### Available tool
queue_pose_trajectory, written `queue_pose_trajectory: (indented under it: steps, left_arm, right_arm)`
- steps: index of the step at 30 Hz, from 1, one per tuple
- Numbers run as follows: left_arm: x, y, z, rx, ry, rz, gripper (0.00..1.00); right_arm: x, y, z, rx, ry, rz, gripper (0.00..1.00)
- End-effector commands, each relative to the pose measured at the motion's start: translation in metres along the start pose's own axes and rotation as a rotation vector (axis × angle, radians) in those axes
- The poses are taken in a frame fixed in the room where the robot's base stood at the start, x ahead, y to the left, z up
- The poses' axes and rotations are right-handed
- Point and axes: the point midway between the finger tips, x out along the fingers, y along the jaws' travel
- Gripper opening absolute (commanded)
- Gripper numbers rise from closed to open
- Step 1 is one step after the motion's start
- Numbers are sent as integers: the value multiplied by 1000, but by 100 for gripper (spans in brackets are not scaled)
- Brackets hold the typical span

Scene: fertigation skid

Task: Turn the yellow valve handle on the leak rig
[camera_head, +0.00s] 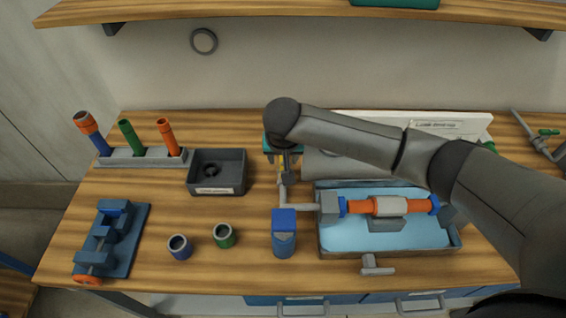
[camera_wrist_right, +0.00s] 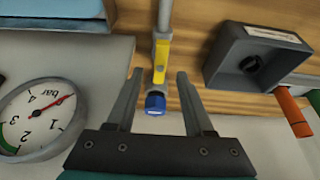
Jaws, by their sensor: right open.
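The yellow valve handle (camera_wrist_right: 162,62) lies in line with a grey pipe in the right wrist view, with a blue round cap (camera_wrist_right: 155,102) at its near end. My right gripper (camera_wrist_right: 160,76) is open, its two fingers on either side of the handle and apparently not touching it. In the head view the handle is mostly hidden behind my right gripper (camera_head: 286,172). The leak rig has a tray (camera_head: 388,252) of blue water under an orange pipe (camera_head: 360,206) with a pale sleeve (camera_head: 390,206). My left gripper is not in view.
A pressure gauge (camera_wrist_right: 42,118) is close beside my right gripper. A dark box (camera_head: 232,188) stands left of the valve. A blue-capped block (camera_head: 284,240), two small cups (camera_head: 224,236) and a blue vise (camera_head: 112,240) stand toward the front. A shelf (camera_head: 230,9) overhangs the back.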

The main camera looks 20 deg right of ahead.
Motion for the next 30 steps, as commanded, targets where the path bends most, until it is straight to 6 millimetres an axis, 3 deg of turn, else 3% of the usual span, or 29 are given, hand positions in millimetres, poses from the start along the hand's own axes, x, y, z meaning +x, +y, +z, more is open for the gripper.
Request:
queue_pose_trajectory:
  steps: [7, 19, 30]
  left_arm:
    - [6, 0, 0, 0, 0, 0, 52]
    - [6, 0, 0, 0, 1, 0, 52]
    - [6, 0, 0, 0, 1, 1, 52]
  right_arm:
    - [27, 0, 0, -1, 0, 1, 52]
    - [32, 0, 0, -1, 1, 0, 52]
    - [32, 0, 0, -1, 0, 0, 12]
